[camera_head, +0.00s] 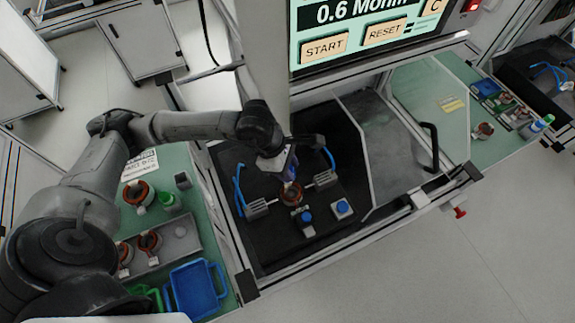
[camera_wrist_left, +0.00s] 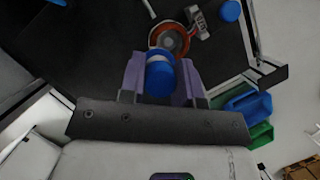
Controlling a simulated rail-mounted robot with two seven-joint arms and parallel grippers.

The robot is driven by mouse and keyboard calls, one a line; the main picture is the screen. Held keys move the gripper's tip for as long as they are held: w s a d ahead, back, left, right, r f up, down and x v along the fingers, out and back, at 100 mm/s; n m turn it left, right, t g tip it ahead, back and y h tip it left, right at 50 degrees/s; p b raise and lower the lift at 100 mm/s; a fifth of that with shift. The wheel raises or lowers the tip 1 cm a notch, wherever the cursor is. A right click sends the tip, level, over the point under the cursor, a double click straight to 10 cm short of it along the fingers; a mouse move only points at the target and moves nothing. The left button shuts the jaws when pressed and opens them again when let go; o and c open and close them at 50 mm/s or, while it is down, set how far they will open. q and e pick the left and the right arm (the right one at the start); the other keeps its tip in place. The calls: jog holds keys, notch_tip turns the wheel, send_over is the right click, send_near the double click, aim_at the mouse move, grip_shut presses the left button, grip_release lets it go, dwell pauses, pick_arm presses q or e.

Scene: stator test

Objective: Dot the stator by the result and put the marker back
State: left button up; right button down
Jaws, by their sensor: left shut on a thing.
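My left gripper (camera_head: 287,168) is inside the test station, above the stator (camera_head: 291,194). In the left wrist view the gripper (camera_wrist_left: 160,80) is shut on a blue marker (camera_wrist_left: 159,76) with a pale band. The copper-wound stator (camera_wrist_left: 170,39) lies just beyond the marker; whether the tip touches it I cannot tell. In the head view the stator sits between two clamps with blue cables. The screen (camera_head: 350,38) reads 0.6 Mohm. A green marker (camera_head: 168,200) stands on the left table beside a dark holder (camera_head: 183,181). My right gripper is out of view.
The left table holds another stator (camera_head: 138,196), a grey tray (camera_head: 181,254) with stators, a blue bin (camera_head: 197,291) and a green bin. A clear door with a black handle (camera_head: 431,147) stands right of the station.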

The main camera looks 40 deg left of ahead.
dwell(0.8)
pick_arm(q)
jog(key=shift+f+b, duration=0.25)
jog(key=shift+b, duration=0.25)
jog(key=shift+f+b, duration=0.4)
jog(key=shift+b, duration=0.05)
dwell(0.5)
jog(key=shift+r, duration=0.1)
jog(key=shift+r+p, duration=1.15)
jog(key=shift+r, duration=0.95)
jog(key=shift+r+p, duration=0.35)
jog(key=shift+r, duration=0.45)
